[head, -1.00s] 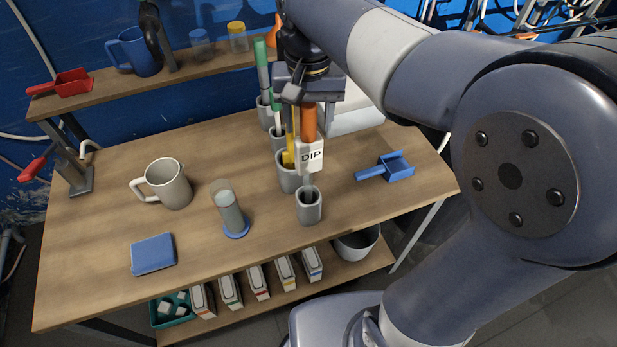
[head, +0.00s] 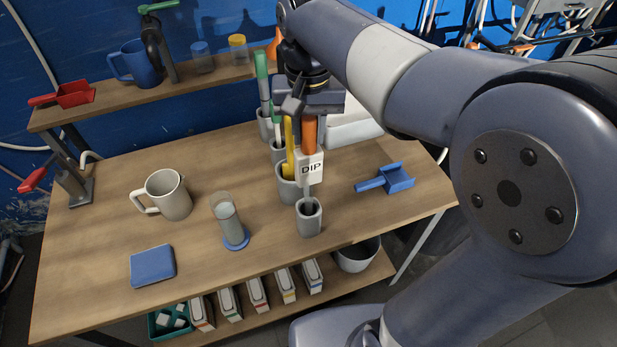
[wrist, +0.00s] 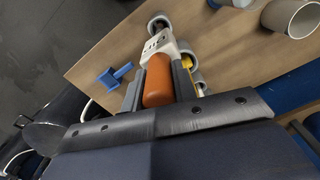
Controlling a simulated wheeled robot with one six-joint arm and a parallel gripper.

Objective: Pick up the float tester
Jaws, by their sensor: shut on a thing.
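The float tester, which I take to be the orange-handled tool with a white block marked DIP (head: 310,167), stands upright. Its lower end reaches into the mouth of the front grey holder cup (head: 309,222). My gripper (head: 309,118) is above it, pointing down and shut on the orange handle. In the wrist view the orange handle (wrist: 158,82) sits between the two fingers of my gripper (wrist: 158,88), with the white block beyond. The lowest tip is hidden inside the cup.
A yellow-handled tool (head: 289,150) stands in a grey cup close behind, with green-handled tools (head: 262,75) further back. A blue scoop (head: 388,180) lies to the right. A clear cylinder (head: 226,215), grey mug (head: 168,195) and blue pad (head: 152,265) stand left.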

